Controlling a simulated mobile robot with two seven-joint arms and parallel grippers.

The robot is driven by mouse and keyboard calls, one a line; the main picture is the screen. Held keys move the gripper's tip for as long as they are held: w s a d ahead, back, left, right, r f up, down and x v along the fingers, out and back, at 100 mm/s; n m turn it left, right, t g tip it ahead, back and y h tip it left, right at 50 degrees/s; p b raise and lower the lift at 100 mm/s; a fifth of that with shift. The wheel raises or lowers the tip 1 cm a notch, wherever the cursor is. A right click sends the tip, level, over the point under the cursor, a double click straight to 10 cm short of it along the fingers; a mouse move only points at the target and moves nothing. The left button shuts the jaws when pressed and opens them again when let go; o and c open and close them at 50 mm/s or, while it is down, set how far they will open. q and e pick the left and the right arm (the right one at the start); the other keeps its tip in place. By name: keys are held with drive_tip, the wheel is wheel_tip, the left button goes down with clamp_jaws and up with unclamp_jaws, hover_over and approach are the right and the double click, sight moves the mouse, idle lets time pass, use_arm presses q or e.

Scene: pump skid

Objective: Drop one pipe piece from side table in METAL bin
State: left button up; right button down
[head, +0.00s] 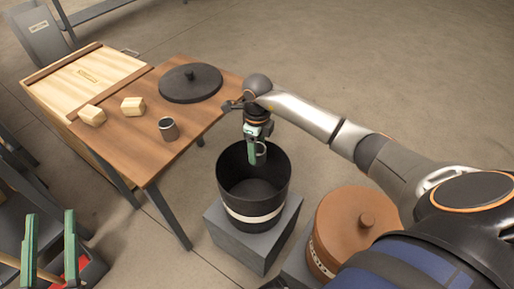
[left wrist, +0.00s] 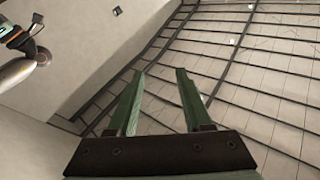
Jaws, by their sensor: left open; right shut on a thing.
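A grey pipe piece (head: 168,129) stands upright on the wooden side table (head: 150,160). My right gripper (head: 258,158) points down over the mouth of an open black bin (head: 232,193). It is shut on a small piece, mostly hidden by the green fingers; a greyish curved edge shows. The bin has a pale band whose lettering I cannot read. My left gripper (head: 49,214) is at the lower left, away from the table, open and empty. Its two green fingers also show apart in the left wrist view (left wrist: 158,72).
Two wooden blocks (head: 133,106) and a round black lid (head: 190,82) lie on the side table. A wooden crate (head: 75,80) adjoins it. The black bin stands on a grey block (head: 245,245). A brown bin with its lid on (head: 345,225) stands to the right.

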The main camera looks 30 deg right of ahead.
wheel_tip(320, 180, down, 3)
drive_tip(key=shift+r+b, duration=0.15)
drive_tip(key=shift+b, duration=1)
use_arm(q)
drive_tip(key=s+d+r+m+t+h, duration=0.1)
drive_tip(key=s+r+m+h, duration=0.5)
drive_tip(key=r+h, duration=0.2)
drive_tip(key=shift+s+r+t, duration=0.15)
drive_tip(key=shift+r+t, duration=0.25)
drive_tip(key=shift+r, duration=0.4)
drive_tip(key=shift+d, duration=0.1)
use_arm(e)
drive_tip(key=shift+c, duration=0.3)
unclamp_jaws()
